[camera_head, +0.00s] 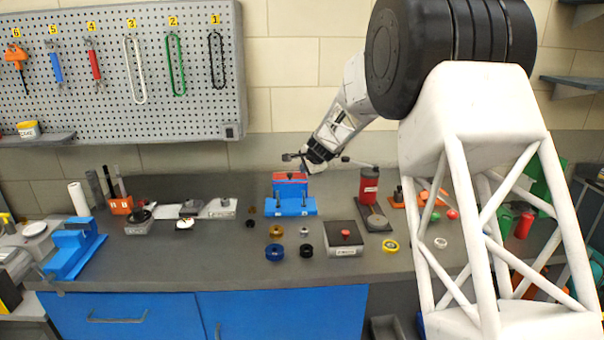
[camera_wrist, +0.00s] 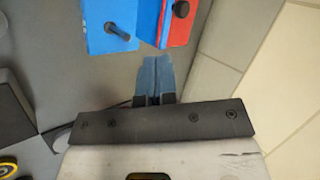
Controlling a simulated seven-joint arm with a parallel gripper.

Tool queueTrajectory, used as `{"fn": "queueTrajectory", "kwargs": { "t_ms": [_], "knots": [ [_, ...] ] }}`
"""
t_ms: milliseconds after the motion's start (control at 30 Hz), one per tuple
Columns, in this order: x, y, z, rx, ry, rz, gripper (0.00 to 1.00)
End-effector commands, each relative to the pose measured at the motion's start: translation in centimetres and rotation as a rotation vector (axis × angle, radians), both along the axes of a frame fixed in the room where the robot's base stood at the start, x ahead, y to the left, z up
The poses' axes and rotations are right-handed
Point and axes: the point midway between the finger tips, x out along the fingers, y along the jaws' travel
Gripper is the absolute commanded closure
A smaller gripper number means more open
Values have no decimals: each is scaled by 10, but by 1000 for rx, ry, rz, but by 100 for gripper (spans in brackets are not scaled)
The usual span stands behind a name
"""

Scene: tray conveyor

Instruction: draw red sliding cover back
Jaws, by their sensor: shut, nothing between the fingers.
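The red sliding cover (camera_head: 290,177) sits on a blue fixture (camera_head: 291,207) near the back middle of the bench. In the wrist view, the red cover (camera_wrist: 181,33) shows at the top with a dark knob on it, beside a blue part (camera_wrist: 97,28) with a dark peg. My gripper (camera_head: 303,168) is at the back of the cover, near its upper right in the head view. In the wrist view, my gripper (camera_wrist: 154,62) has its fingers together and empty, with the tips close to the cover's edge. Whether they touch it, I cannot tell.
A red cylinder on a dark stand (camera_head: 369,187) is to the right. A grey box with a red knob (camera_head: 345,240) and several small rings lie in front. A blue vise-like fixture (camera_head: 75,246) is at left. The wall is close behind my gripper.

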Motion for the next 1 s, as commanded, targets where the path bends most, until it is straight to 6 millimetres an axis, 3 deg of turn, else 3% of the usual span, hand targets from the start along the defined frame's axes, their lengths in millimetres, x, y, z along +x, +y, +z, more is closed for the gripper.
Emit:
{"fn": "queueTrajectory", "kwargs": {
  "t_ms": [300, 833, 1000],
  "knots": [
    [-17, -9, 21, 0, -1, -1, 100],
    [-20, -10, 24, -1, 0, 1, 100],
    [-30, -11, 31, -14, 0, 18, 100]
  ]
}}
